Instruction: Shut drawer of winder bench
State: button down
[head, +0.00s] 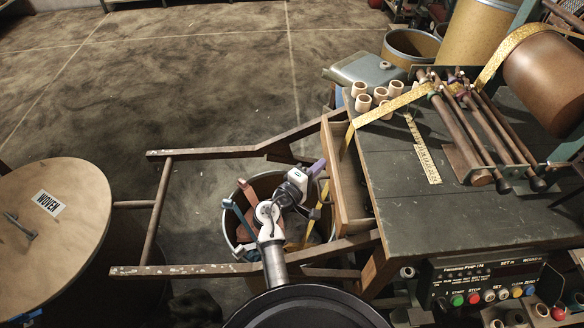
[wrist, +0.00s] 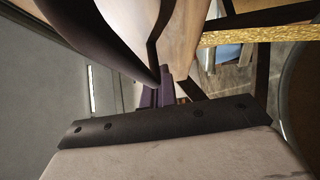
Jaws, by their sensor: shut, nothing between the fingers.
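The winder bench (head: 450,218), with a dark green top and wooden edge, stands at the right of the head view. Its wooden drawer (head: 345,172) juts out from the bench's left side, so it is open. My gripper (head: 318,168), with purple fingers, is shut and empty just left of the drawer front. In the wrist view, my purple fingers (wrist: 156,96) point at a wooden panel (wrist: 183,38), which looks like the drawer front. A dark curved bar (wrist: 122,42) crosses in front of it. I cannot tell whether the fingers touch the wood. The drawer's inside is mostly hidden.
Gold tape (head: 395,103) runs across the bench and hangs past the drawer. Open floor (head: 180,80) lies beyond.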

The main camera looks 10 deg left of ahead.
aim_at(350, 174)
jog(key=d, duration=0.3)
jog(key=w+d, duration=0.1)
jog(key=d, duration=0.5)
jog(key=shift+w+d, duration=0.15)
jog(key=shift+w, duration=0.25)
jog(key=shift+d, duration=0.15)
